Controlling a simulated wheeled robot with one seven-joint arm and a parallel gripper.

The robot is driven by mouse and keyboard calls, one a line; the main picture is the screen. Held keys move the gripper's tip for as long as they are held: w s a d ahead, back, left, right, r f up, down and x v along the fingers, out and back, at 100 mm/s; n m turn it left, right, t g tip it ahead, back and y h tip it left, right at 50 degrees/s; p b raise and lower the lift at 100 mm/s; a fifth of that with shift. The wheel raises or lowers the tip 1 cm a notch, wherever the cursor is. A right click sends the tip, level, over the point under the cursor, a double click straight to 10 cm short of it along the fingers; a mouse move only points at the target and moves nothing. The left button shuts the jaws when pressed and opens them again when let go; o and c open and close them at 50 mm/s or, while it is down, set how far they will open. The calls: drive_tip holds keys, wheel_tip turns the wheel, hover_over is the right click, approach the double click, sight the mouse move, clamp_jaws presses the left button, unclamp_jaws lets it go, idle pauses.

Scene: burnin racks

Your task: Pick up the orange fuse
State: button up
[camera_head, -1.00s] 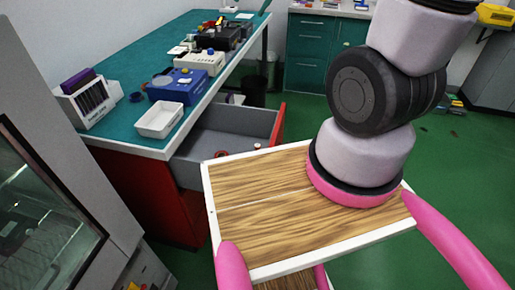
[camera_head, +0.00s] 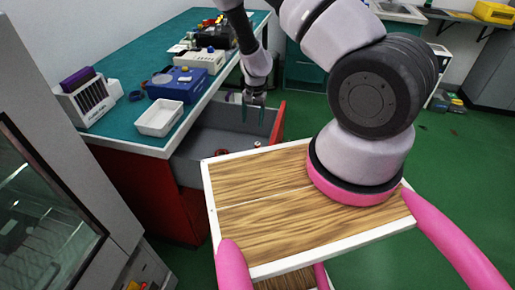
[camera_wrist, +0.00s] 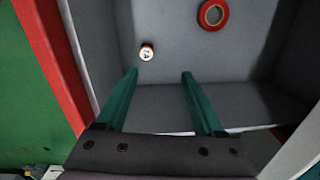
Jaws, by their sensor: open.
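A small round fuse (camera_wrist: 147,51) stands in the open grey drawer (camera_wrist: 175,30), its white end with dark markings facing the wrist camera and a thin orange-brown edge showing. In the head view a small reddish spot in the drawer, likely the fuse (camera_head: 257,144), lies near the red front. My gripper (camera_head: 253,112) is over the drawer with its green fingers pointing down. In the wrist view my gripper (camera_wrist: 159,72) is open and empty, and the fuse appears just beyond the fingertips, nearer the left one.
A red tape roll (camera_wrist: 213,14) lies in the same drawer; it also shows in the head view (camera_head: 221,152). The drawer's red front (camera_head: 278,125) and grey walls border the space. A white tray (camera_head: 159,118) and a blue device (camera_head: 178,85) stand on the green bench.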

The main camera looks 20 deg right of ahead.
hover_over(257, 143)
drive_tip(key=shift+h, duration=0.4)
drive_tip(key=f, duration=0.8)
drive_tip(key=shift+s, duration=0.2)
drive_tip(key=shift+f, duration=3.15)
drive_tip(key=shift+c, duration=0.3)
clamp_jaws()
